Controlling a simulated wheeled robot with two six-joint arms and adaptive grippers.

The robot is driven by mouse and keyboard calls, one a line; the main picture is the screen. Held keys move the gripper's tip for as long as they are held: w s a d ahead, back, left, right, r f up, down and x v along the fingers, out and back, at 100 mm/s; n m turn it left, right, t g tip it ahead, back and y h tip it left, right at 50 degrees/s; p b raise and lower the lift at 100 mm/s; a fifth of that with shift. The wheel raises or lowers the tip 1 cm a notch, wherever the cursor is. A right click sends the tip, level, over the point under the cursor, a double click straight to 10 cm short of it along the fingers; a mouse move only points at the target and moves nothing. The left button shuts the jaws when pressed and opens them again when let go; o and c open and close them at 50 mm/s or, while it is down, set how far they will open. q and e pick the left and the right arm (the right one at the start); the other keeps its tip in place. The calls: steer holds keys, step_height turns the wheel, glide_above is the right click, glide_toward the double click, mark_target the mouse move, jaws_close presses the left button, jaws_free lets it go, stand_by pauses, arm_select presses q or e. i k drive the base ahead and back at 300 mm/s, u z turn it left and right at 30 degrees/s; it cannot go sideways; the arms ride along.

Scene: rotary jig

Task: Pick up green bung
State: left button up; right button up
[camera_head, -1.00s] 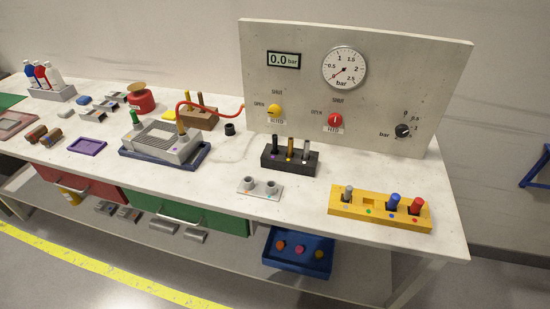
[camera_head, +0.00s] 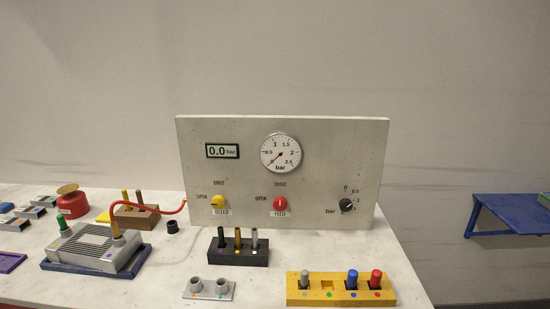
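The green bung (camera_head: 62,224) stands upright at the back left corner of the grey ribbed block (camera_head: 98,250), which sits on a dark blue tray (camera_head: 75,268). The yellow rack (camera_head: 340,299) at the front right holds a grey bung (camera_head: 305,278), a blue bung (camera_head: 352,278) and a red bung (camera_head: 376,278). Its place with a green dot is empty. Neither of my grippers shows in the view.
A red hose (camera_head: 166,212) runs from the block to the gauge panel (camera_head: 340,150).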

mark_target(61, 221)
steer(key=u, duration=2.1)
steer(key=i, duration=0.95)
steer(key=z, duration=2.25)
